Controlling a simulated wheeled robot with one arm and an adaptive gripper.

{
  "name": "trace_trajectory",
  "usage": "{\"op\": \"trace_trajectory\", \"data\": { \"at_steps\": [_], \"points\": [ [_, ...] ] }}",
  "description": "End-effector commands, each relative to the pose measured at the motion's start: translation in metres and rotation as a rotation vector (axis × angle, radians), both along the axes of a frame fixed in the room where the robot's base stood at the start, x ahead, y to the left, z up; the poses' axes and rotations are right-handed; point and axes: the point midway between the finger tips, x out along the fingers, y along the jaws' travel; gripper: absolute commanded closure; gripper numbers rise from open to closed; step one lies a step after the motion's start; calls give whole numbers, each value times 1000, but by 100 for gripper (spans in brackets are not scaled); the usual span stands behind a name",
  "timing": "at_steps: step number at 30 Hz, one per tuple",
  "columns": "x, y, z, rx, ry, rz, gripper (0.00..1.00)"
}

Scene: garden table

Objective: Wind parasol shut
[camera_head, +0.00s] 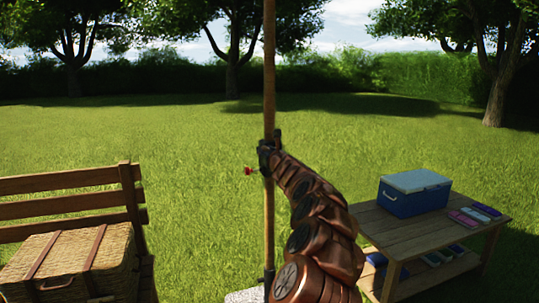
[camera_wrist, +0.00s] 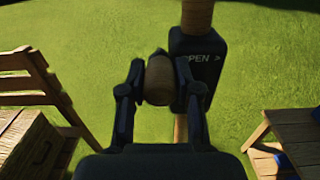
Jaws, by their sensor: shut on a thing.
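The parasol's wooden pole (camera_head: 269,75) stands upright in the middle of the head view; its canopy is out of view. A black crank housing (camera_wrist: 197,65) marked "OPEN >" sits on the pole in the wrist view. My gripper (camera_wrist: 158,82) is shut on a round brown crank knob (camera_wrist: 158,78), just left of the housing. In the head view, my gripper and the housing form one small dark cluster on the pole, so the crank arm cannot be made out there.
A wooden bench (camera_head: 64,205) with a wicker hamper (camera_head: 75,265) stands at left. A wooden table (camera_head: 405,232) at right holds a blue cooler (camera_head: 413,195) and several small boxes. A small red thing (camera_head: 248,170) shows beside the pole. A pale base (camera_head: 244,296) is below. Open lawn lies behind.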

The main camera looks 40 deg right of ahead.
Motion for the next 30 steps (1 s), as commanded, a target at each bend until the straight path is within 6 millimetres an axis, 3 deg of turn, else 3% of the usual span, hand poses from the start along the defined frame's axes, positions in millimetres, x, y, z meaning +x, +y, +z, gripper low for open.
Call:
{"op": "trace_trajectory", "data": {
  "at_steps": [1, 23, 30],
  "points": [
    [2, 4, -12, 2, 2, 0, 100],
    [8, 26, -44, 1, 1, -2, 100],
    [9, 29, -69, 2, 0, -3, 100]
  ]
}}
